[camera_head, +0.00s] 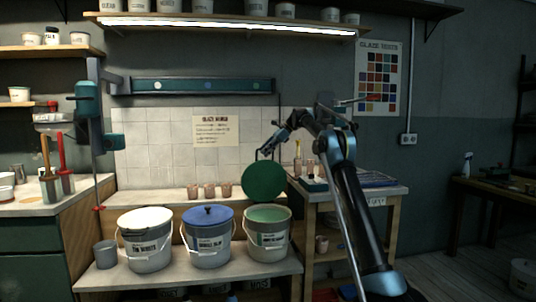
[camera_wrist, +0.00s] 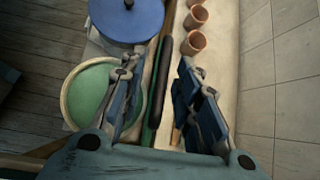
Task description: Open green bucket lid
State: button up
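The green bucket (camera_head: 267,240) stands at the right of a row of three on the low bench, and its top is open with pale green inside. Its round green lid (camera_head: 264,182) stands upright at the back of the bucket's rim. In the wrist view the lid (camera_wrist: 155,90) shows nearly edge-on, beside the open bucket (camera_wrist: 66,95). My gripper (camera_head: 267,150) is at the lid's top edge. In the wrist view its fingers (camera_wrist: 160,95) are spread apart, one on each side of the lid, with gaps showing. The lid's lower joint with the bucket is unclear.
A blue-lidded bucket (camera_head: 208,238) and a white-topped bucket (camera_head: 146,240) stand to the left. Several small clay pots (camera_head: 209,190) line the ledge behind, against the tiled wall (camera_head: 155,150). A wooden side table (camera_head: 345,190) stands close on the right.

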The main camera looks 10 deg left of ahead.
jog(key=v, duration=0.5)
jog(key=shift+w, duration=0.1)
jog(key=w+d, duration=0.3)
jog(key=d, duration=0.8)
jog(key=shift+d, duration=0.3)
jog(key=shift+s+d+r, duration=0.1)
